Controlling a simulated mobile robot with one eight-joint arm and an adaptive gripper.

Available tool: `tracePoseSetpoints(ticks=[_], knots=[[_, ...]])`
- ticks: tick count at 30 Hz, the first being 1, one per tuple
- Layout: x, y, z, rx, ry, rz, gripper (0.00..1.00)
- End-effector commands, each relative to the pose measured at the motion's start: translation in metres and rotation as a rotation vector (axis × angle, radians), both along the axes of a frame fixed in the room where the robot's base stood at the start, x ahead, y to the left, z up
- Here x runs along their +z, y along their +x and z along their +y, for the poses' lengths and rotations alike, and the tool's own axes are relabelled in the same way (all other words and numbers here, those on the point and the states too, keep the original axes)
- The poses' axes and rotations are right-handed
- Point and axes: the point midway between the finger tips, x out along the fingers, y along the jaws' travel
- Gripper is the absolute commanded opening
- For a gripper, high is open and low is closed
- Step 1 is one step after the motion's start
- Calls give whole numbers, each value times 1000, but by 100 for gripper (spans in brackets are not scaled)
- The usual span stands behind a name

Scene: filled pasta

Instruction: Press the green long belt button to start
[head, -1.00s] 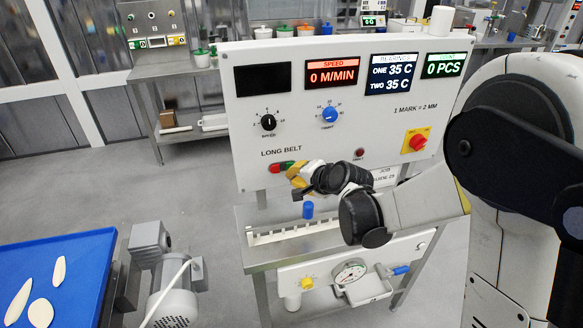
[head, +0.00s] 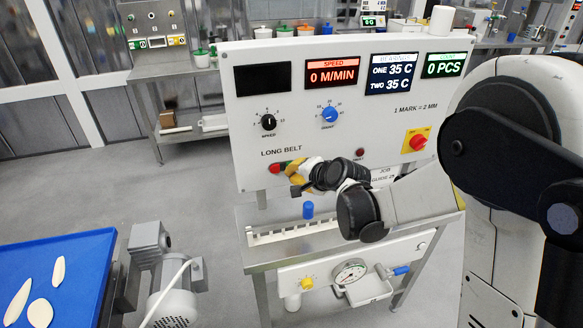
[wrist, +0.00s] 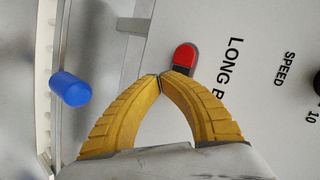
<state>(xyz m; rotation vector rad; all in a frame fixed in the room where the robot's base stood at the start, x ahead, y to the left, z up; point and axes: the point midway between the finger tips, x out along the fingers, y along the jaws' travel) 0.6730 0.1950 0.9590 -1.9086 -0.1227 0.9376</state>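The long belt button pair sits on the white control panel (head: 330,120) under the "LONG BELT" label. Its red half (head: 275,168) shows at the left in the head view and just beyond my fingertips in the wrist view (wrist: 184,56). The green half is beside it on the right; my gripper covers most or all of it in the head view, and my yellow finger hides it in the wrist view. My gripper (wrist: 161,76) is shut, its two yellow fingertips together and empty. It is close in front of the panel; whether it touches cannot be told.
A red stop knob on a yellow plate (head: 416,140) and two dials, black (head: 268,122) and blue (head: 329,115), are on the panel. A blue peg (head: 308,210) stands below my gripper. The speed display (head: 333,74) reads 0 M/MIN.

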Motion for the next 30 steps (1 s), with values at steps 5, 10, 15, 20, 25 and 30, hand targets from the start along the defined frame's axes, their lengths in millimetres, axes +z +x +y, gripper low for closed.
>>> tracePoseSetpoints(ticks=[5,10,15,20,25,30], knots=[[0,2,1,0,0,0,0],[0,4,1,0,0,0,0],[0,3,1,0,0,0,0],[0,1,0,0,0,0,0],[0,-7,-2,0,0,0,0],[0,-13,-4,0,0,0,0]])
